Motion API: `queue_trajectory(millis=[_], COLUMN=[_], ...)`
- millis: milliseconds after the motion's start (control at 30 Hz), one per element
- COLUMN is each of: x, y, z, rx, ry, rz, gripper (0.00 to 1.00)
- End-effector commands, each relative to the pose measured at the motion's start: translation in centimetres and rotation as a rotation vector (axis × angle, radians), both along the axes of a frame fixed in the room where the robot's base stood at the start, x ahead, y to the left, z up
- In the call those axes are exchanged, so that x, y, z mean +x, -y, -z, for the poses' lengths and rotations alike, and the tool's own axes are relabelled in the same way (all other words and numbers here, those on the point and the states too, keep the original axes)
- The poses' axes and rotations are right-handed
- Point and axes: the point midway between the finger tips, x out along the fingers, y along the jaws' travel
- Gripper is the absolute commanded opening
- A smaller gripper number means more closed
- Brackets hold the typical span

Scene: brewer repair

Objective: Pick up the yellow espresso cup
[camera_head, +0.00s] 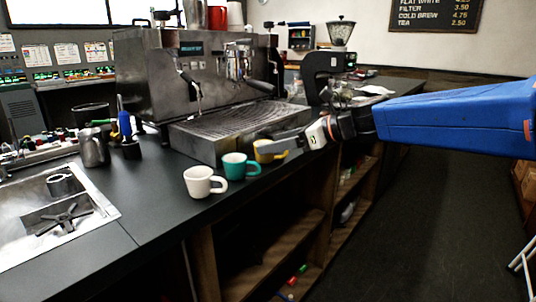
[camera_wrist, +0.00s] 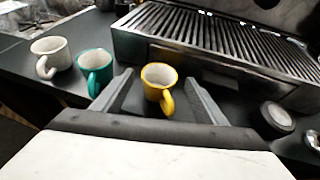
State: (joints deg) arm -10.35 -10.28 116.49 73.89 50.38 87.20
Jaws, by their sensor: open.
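The yellow espresso cup (camera_wrist: 158,84) stands upright on the dark counter in front of the drip tray. In the wrist view it sits between and slightly beyond the two open fingers of my gripper (camera_wrist: 160,95), its handle toward me. I cannot tell whether either finger touches it. In the head view the yellow cup (camera_head: 268,152) is partly hidden behind my gripper (camera_head: 286,146).
A teal cup (camera_head: 237,167) stands just left of the yellow one, and a white cup (camera_head: 203,182) further left near the counter's front edge. The espresso machine's drip tray (camera_wrist: 215,45) is close behind. A round dark object (camera_wrist: 277,117) lies right of my gripper.

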Motion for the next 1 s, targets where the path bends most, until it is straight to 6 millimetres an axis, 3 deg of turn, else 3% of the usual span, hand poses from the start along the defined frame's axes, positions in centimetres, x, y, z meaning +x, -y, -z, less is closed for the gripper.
queue_trajectory(millis=[200, 500, 567, 700, 1000], x=[0.9, 1.1, 1.1, 1.1, 1.1], y=[-2.2, -2.6, -2.5, -2.5, -2.5], z=[1.0, 1.1, 1.1, 1.1, 0.9], rx=[0.001, 0.0, 0.0, 0.0, 0.001], ry=[-0.001, 0.0, 0.0, 0.0, 0.001], rz=[-0.001, 0.001, 0.001, 0.001, 0.001], gripper=[0.66, 0.66, 0.57, 0.23, 0.2])
